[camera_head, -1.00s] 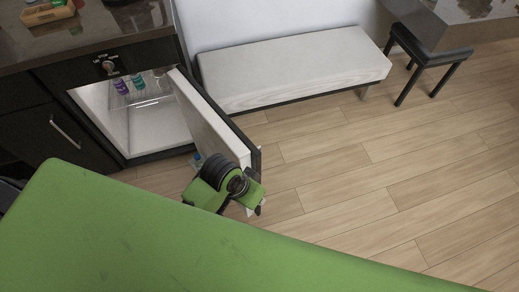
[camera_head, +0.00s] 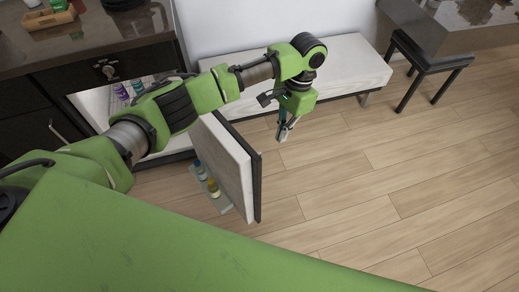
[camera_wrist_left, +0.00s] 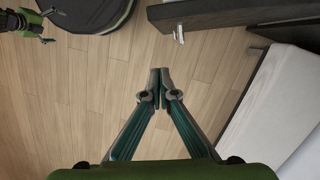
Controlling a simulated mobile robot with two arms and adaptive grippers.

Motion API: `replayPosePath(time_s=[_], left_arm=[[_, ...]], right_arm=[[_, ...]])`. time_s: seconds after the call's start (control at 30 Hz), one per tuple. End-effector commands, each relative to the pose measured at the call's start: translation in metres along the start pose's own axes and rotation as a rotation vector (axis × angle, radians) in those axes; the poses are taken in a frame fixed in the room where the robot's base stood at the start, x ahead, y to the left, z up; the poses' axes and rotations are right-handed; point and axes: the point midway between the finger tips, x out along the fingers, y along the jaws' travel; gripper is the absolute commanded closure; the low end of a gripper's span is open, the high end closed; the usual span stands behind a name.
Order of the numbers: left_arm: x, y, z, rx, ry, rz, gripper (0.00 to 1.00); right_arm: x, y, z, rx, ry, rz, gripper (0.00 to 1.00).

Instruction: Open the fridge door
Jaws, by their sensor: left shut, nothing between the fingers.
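The fridge door (camera_head: 228,160) stands open, swung out from the dark cabinet, with its white inner side and dark outer edge showing in the head view. Small bottles (camera_head: 206,178) sit on a shelf on its inner side. The fridge's white interior (camera_head: 92,103) is partly hidden by my left arm. My left gripper (camera_head: 282,137) points down beyond the door's outer side, apart from it, over the floor before the bench. Its fingertips (camera_wrist_left: 160,84) meet with nothing between them. A small green and black arm end, seemingly my right gripper (camera_wrist_left: 46,26), shows in the left wrist view.
A pale bench (camera_head: 345,72) stands against the wall behind my left gripper. A dark stool (camera_head: 425,68) is at the upper right. The wooden floor (camera_head: 370,190) right of the door is clear. A countertop (camera_head: 100,35) with a wooden tray (camera_head: 48,18) lies upper left.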

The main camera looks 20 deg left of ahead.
Motion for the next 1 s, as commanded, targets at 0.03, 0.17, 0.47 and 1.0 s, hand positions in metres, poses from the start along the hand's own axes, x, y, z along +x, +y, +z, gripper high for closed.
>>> replayPosePath(time_s=[0.03,0.17,0.47,1.0], left_arm=[[-0.011,-0.012,0.0,-0.023,-0.01,-0.014,1.0],[-0.024,-0.027,0.002,-0.056,-0.027,-0.027,1.0],[0.008,-0.03,0.004,-0.062,-0.034,-0.027,1.0],[0.078,-0.03,0.034,-0.06,-0.03,-0.028,1.0]], right_arm=[[0.0,0.0,0.0,0.0,0.0,0.0,0.04],[0.0,0.0,0.0,0.0,0.0,0.0,0.04],[-0.002,0.0,0.0,0.0,0.0,0.0,0.04],[-0.018,0.0,-0.002,0.0,0.0,0.0,0.04]])
